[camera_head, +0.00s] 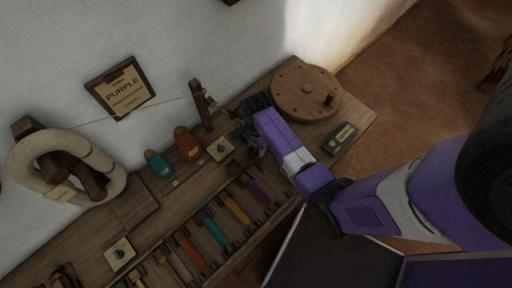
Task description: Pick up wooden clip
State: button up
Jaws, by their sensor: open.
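My gripper (243,138) is open over the back of the wooden bench, left of a round wooden disc. It points down and left, and its dark fingers are small in the head view. I cannot pick out the wooden clip with certainty. A dark upright wooden piece (201,104) with a small part at its side stands just left of my gripper. A pale card (220,149) with a dark mark lies below the fingers. My gripper and arm hide part of the bench, and I see nothing held between the fingers.
The round disc (297,91) with a peg and a green labelled box (343,136) lie right of my arm. Orange (187,143) and teal (158,164) bobbins stand left. A "PURPLE" sign (121,90) hangs on the wall.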

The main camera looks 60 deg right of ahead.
grip_shut()
jog(key=shift+r, duration=0.15)
